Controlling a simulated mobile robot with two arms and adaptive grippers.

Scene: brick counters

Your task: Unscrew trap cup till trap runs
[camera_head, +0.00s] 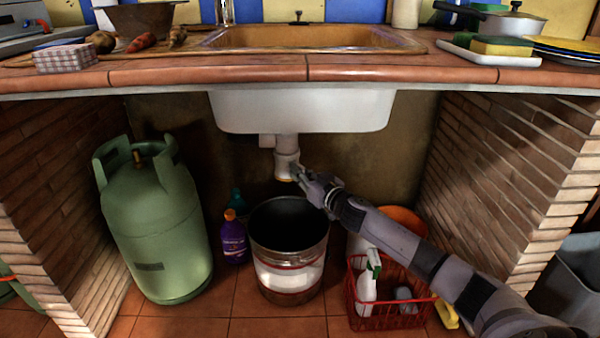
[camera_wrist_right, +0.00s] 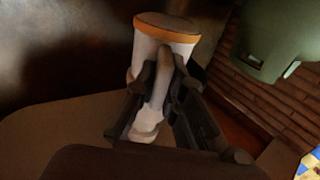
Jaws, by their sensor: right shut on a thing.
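The white trap cup (camera_head: 286,167) hangs under the sink basin at the end of the drain pipe (camera_head: 285,142). An orange-brown ring runs round its lower end. My right gripper (camera_head: 298,173) reaches in from the right and is shut on the cup's side. In the right wrist view, which is turned upside down, the cup (camera_wrist_right: 165,40) shows with its orange ring at the top and my right gripper's dark fingers (camera_wrist_right: 167,78) against it. A metal bucket (camera_head: 290,262) with a dark inside stands on the floor below the cup. My left gripper is not in view.
A green gas cylinder (camera_head: 152,225) and a purple bottle (camera_head: 234,240) stand left of the bucket. A red basket (camera_head: 385,318) with a spray bottle (camera_head: 367,285) is at right, under my right arm. Brick walls close both sides.

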